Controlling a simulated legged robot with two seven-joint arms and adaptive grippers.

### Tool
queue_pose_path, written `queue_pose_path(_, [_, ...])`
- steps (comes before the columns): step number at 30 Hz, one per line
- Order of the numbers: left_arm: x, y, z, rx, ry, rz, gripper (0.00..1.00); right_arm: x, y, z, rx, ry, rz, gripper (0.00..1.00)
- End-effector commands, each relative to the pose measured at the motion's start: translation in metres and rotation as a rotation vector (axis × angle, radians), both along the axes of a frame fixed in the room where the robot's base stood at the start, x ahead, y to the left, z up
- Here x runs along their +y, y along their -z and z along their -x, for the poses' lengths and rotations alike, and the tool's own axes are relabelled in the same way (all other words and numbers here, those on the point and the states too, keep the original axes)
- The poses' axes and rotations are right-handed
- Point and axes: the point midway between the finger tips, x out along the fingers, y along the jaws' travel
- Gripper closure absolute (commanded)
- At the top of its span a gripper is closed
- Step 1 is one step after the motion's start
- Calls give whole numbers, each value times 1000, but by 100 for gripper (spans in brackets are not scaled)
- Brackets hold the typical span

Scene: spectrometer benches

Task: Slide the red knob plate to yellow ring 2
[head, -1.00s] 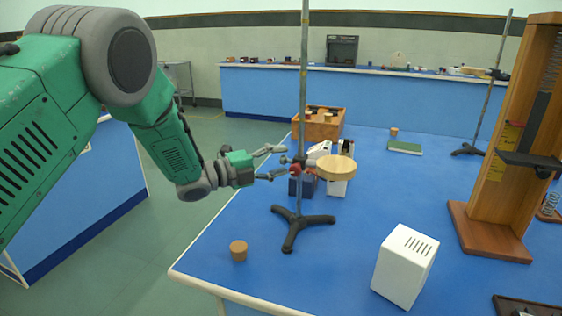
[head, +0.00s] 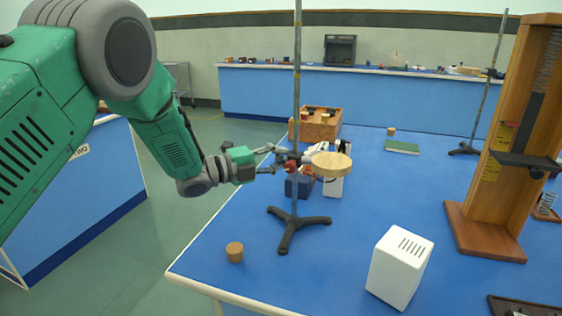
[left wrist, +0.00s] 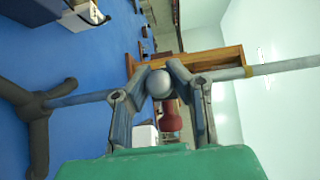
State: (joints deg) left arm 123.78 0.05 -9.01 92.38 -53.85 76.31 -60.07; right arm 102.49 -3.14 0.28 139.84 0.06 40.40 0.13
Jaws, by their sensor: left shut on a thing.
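The red knob plate is a round pale wooden plate (head: 331,161) on a clamp with a red knob (head: 290,166), on an upright metal rod (head: 297,85). The rod rises from a dark tripod foot (head: 297,222). My left gripper (head: 284,160) comes in from the left at clamp height. In the left wrist view its fingers (left wrist: 161,74) close around a grey rounded part (left wrist: 160,84) at the rod, beside the red knob (left wrist: 170,116). Ring 2 cannot be made out on the rod. My right gripper is out of view.
A white box (head: 400,266) stands at the front right, and a cork (head: 235,252) lies near the left table edge. A wooden crate (head: 318,126) and a dark blue box (head: 300,186) stand behind the rod. A tall wooden stand (head: 513,150) is at the right.

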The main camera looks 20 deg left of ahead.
Motion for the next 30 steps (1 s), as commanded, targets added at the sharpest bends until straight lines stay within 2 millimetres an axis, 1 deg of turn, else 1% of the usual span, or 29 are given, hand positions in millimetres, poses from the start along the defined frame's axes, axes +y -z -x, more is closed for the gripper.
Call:
queue_pose_path(1, [2, -24, -2, -12, -7, 0, 100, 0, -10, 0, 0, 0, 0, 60])
queue_pose_path(3, [3, -44, -2, -13, -8, -1, 100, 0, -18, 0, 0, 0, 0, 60])
queue_pose_path(6, [4, -68, -2, -12, -9, 0, 100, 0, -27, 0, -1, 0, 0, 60])
queue_pose_path(9, [4, -83, -2, -9, -9, 0, 100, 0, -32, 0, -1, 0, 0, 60])
queue_pose_path(13, [5, -90, -3, -6, -10, 1, 100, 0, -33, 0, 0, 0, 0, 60])
queue_pose_path(21, [6, -88, -2, -3, -10, 2, 100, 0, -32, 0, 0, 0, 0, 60])
queue_pose_path(22, [6, -88, -2, -3, -10, 2, 84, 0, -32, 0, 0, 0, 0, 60])
queue_pose_path(23, [7, -88, -2, -3, -11, 2, 73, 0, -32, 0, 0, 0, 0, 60])
queue_pose_path(24, [6, -88, -2, -3, -10, 2, 60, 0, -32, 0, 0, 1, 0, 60])
queue_pose_path(30, [3, -89, -2, -5, -7, 1, 60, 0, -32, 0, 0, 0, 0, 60])
